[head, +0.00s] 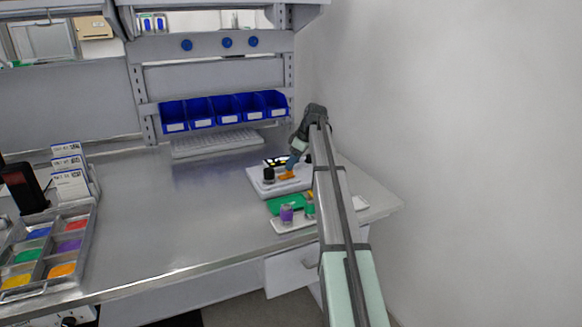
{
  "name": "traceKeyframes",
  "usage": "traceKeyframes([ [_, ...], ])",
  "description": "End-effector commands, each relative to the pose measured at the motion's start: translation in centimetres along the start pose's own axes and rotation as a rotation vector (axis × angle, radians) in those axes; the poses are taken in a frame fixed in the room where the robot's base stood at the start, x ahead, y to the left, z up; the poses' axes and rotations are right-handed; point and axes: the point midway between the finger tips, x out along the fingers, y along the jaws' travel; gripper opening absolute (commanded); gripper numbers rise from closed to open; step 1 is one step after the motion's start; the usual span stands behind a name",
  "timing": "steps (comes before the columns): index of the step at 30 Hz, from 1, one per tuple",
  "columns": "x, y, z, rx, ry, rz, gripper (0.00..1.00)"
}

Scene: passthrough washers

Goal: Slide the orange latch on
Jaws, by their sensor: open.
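The orange latch (286,177) is a small orange piece on the white board (262,190) at the right of the bench. My gripper (291,166) is just above the latch, pointing down at it. Its fingers are small here; it is open, and I cannot tell whether they touch the latch or stand around it. A black knob-like part (268,175) stands on the board left of the latch. My arm hides the right side of the board.
A white tray (290,227) with a green piece (285,204) and a purple cylinder (286,213) lies in front of the board. A keyboard (217,143) and blue bins (200,112) are behind. A sorting tray (88,225) stands left. The bench middle is clear.

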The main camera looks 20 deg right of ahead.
Motion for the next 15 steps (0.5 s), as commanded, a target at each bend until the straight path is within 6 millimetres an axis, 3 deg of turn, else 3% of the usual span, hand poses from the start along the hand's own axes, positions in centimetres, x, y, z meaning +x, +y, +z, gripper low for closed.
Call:
traceKeyframes([
  [6,2.1,0.0,0.0,0.0,0.0,0.0,0.56],
  [15,2.7,0.0,0.0,0.0,-0.001,0.0,0.56],
])
